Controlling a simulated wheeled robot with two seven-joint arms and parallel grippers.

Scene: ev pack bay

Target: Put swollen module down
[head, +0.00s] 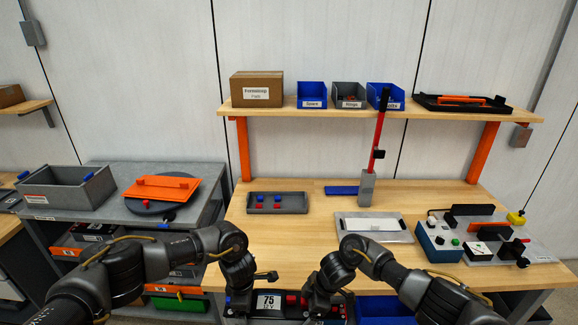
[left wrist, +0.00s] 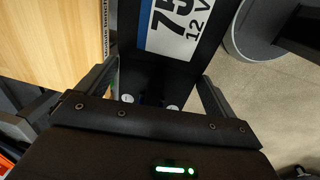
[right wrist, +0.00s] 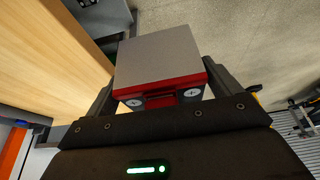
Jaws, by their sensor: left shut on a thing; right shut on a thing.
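The module (head: 268,302), dark with a white and blue "75 12 V" label, is at the bottom of the head view, in front of the bench's near edge. My left gripper (head: 240,300) is shut on its left part; in the left wrist view the dark module (left wrist: 150,72) lies between the fingers. My right gripper (head: 318,303) is at the right side, shut on a red end with a grey top (right wrist: 160,60) and two round fasteners, seemingly the module's other end. The arms hide part of the module. Swelling cannot be made out.
The wooden bench (head: 310,230) has free room at front left. On it are a grey tray (head: 290,208) with red and blue pieces, a plate with a white pad (head: 370,224), a red-handled press (head: 378,150) and a fixture (head: 490,240). A grey side table (head: 110,215) holds an orange part (head: 162,187).

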